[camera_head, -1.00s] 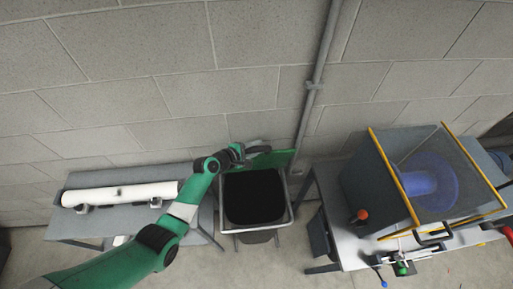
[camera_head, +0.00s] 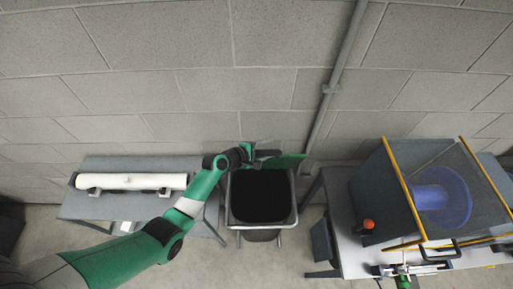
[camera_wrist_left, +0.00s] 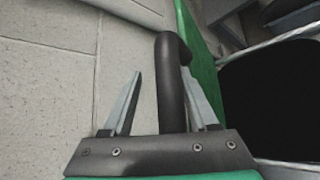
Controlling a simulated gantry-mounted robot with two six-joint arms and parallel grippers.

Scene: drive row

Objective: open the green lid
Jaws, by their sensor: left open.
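The green lid (camera_head: 287,161) stands swung up at the back of a dark bin, close to the wall, and the bin's black opening (camera_head: 260,195) is uncovered. In the left wrist view the lid (camera_wrist_left: 197,45) is a green panel seen nearly edge-on, with a dark curved handle (camera_wrist_left: 170,85) beside it. My left gripper (camera_head: 264,156) is at the lid's left part. Its two fingers (camera_wrist_left: 160,80) are apart, one on each side of the handle, with a clear gap on the left.
A bench (camera_head: 85,210) with a white tube (camera_head: 130,181) stands left of the bin. A table (camera_head: 350,255) at right carries a yellow-edged box with a blue part (camera_head: 440,197) inside. A grey pipe (camera_head: 335,85) runs up the wall behind.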

